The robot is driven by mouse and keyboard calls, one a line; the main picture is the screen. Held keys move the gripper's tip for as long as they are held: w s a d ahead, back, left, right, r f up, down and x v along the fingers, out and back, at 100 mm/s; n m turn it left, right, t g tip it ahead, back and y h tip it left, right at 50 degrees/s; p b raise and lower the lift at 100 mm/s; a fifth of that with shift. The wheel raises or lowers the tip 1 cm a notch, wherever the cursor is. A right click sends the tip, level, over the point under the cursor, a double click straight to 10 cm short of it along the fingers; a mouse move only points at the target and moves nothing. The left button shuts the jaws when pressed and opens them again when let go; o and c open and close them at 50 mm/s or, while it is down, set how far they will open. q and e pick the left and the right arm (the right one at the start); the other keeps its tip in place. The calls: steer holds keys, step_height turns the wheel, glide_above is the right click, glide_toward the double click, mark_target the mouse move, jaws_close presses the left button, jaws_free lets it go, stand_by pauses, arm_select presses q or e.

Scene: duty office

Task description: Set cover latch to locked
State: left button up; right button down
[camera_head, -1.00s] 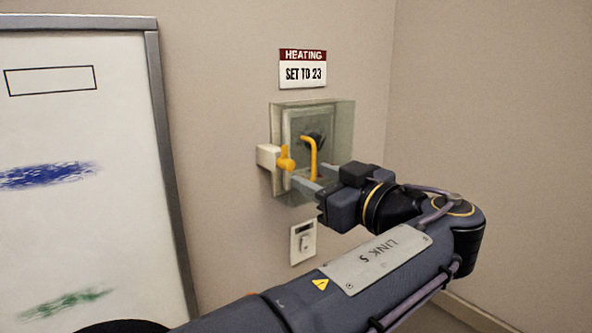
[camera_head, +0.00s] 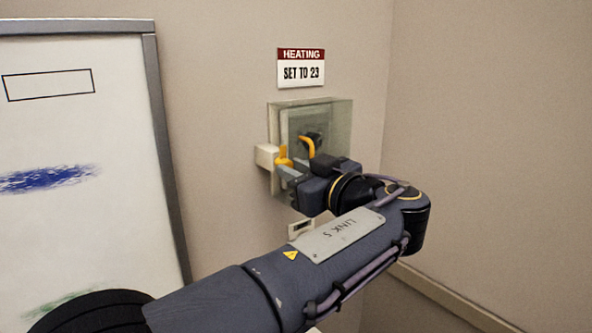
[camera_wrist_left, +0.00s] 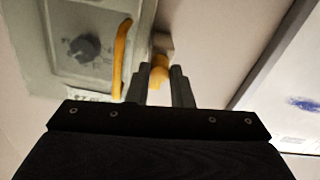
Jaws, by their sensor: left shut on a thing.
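The cover latch (camera_head: 283,154) is a yellow lever on a pale block (camera_head: 266,156) at the left edge of the clear cover (camera_head: 340,128). My left gripper (camera_head: 284,167) is at the latch, and its fingers are shut on the yellow lever. The wrist view shows the lever (camera_wrist_left: 159,72) between the two fingertips (camera_wrist_left: 160,82). A curved yellow handle (camera_head: 307,143) is on the cover, partly hidden by my gripper; it also shows in the wrist view (camera_wrist_left: 121,55). My right gripper is not in view.
A sign (camera_head: 301,68) reading "HEATING SET TO 23" is above the cover. A dark knob (camera_wrist_left: 84,46) shows behind the cover. A wall switch (camera_head: 300,228) is below, partly hidden by my arm. A whiteboard (camera_head: 85,130) stands at the left.

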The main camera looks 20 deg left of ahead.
arm_select(q)
steer(key=shift+m, duration=0.4)
jaws_close()
steer(key=m+p, duration=0.1)
steer(key=m, duration=1.6)
steer(key=shift+r+p, duration=0.1)
steer(key=shift+p, duration=0.3)
steer(key=o, duration=0.9)
jaws_free()
